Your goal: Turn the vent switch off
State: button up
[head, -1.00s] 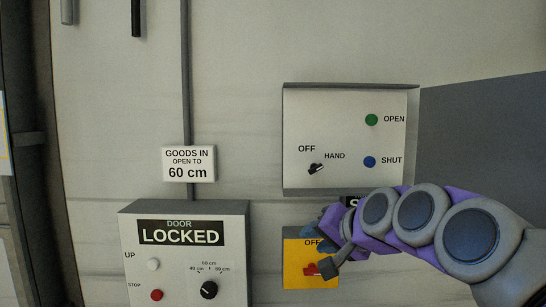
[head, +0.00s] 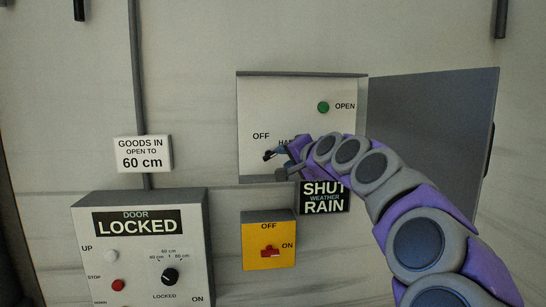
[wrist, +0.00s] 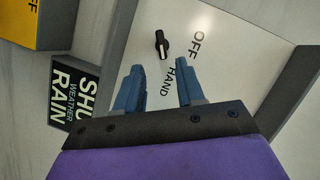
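A small black rotary switch (head: 268,156) with a white mark sits below the word OFF and left of HAND on a pale panel box (head: 290,88). No label reading "vent" is visible. In the wrist view the switch (wrist: 162,44) stands just beyond my fingertips, with its white mark toward the HAND side. My gripper (head: 284,162) is at the panel, right beside the switch. The wrist view shows its two blue fingers (wrist: 158,70) apart, with nothing between them. Contact with the switch does not show. My arm covers part of HAND and the blue SHUT button.
A green OPEN button (head: 323,107) is on the same panel, whose grey door (head: 430,130) hangs open at right. Below are a black SHUT/RAIN sign (head: 325,198) and a yellow box (head: 270,258) with a red OFF/ON switch. A DOOR LOCKED control box (head: 150,196) stands lower left.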

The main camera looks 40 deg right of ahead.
aim_at(272, 157)
jog(key=x, duration=0.7)
jog(key=shift+a, duration=0.4)
jog(key=shift+w+d+f, duration=0.1)
jog(key=shift+w+d, duration=0.05)
jog(key=shift+w, duration=0.25)
jog(key=shift+d, duration=0.15)
jog(key=shift+d, duration=0.1)
jog(key=shift+c, duration=0.4)
jog(key=shift+f, duration=0.1)
grip_shut()
